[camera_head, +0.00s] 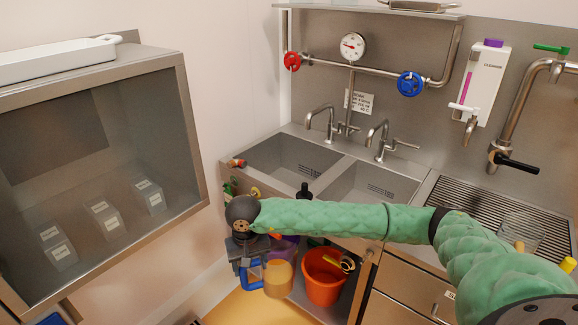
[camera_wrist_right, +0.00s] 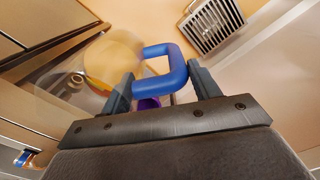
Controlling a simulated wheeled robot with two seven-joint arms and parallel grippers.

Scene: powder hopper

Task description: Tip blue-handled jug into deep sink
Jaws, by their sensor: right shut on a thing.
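The clear jug (camera_head: 278,279) holds amber contents and has a blue handle (camera_head: 249,275). My right gripper (camera_head: 243,262) is shut on that handle. The jug looks roughly upright, below the counter rim and in front of the open space under the sinks. In the right wrist view the blue handle (camera_wrist_right: 162,62) lies between the fingers (camera_wrist_right: 160,78), with the jug body (camera_wrist_right: 110,62) beyond to the left. Two steel basins sit side by side, a left one (camera_head: 270,152) and a right one (camera_head: 365,180); which is deeper is unclear. My left gripper is out of view.
An orange bucket (camera_head: 323,283) stands under the counter beside the jug. Taps (camera_head: 380,140) rise behind the basins. A glass-fronted cabinet (camera_head: 110,150) is at left; a ribbed drainboard (camera_head: 480,205) is at right.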

